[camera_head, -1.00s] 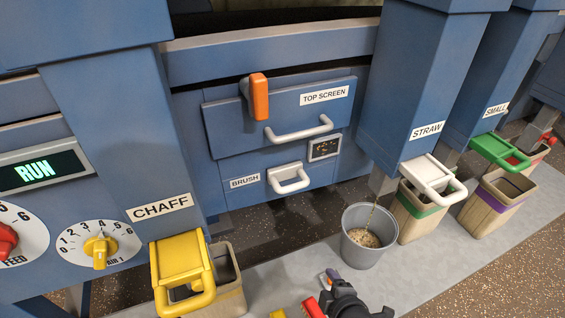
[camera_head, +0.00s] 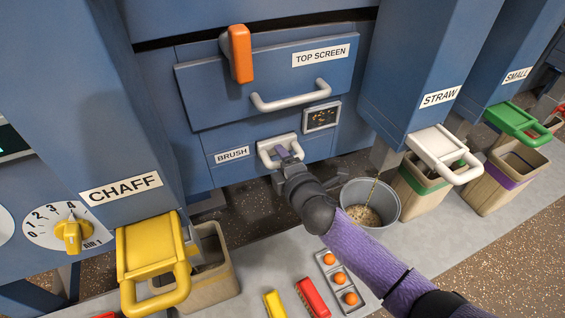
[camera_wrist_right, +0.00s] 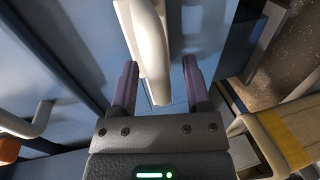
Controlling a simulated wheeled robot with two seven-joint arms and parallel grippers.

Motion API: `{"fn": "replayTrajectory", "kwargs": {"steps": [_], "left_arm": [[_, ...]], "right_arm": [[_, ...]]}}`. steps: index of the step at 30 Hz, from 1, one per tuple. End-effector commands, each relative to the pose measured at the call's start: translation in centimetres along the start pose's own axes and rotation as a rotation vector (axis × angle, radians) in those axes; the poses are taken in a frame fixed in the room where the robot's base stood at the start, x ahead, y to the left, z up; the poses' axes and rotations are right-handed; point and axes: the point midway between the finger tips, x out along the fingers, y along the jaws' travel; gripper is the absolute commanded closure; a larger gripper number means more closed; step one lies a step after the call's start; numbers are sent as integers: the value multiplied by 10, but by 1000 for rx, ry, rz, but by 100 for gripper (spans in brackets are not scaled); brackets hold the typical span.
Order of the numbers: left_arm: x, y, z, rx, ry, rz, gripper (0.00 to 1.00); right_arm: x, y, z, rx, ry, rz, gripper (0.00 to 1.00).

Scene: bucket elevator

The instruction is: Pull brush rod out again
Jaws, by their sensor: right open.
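The white brush rod handle (camera_head: 278,148) sits on the blue machine front, right of the BRUSH label (camera_head: 232,155). My right gripper (camera_head: 287,154) is at this handle in the head view. In the right wrist view the white handle (camera_wrist_right: 150,50) lies between the two purple fingers of my open right gripper (camera_wrist_right: 160,85), with a gap on the right side. The fingers are not closed on it. How far the rod is in cannot be seen. My left gripper is not in view.
Above are the TOP SCREEN drawer (camera_head: 265,85), its handle (camera_head: 291,97) and an orange lever (camera_head: 240,54). A grey bucket (camera_head: 370,203) stands right of my forearm. A yellow chaff gate (camera_head: 152,259) with a bin is at left; the straw gate (camera_head: 443,153) is at right.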

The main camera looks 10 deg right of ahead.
Motion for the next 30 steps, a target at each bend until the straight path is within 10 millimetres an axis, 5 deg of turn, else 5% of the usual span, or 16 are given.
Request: {"fn": "replayTrajectory", "kwargs": {"steps": [3,12,30], "left_arm": [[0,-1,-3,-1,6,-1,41],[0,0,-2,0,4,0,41],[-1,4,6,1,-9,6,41]], "right_arm": [[0,0,0,0,0,0,41],[0,0,0,0,0,0,100],[-1,0,0,0,-1,-1,100]]}}
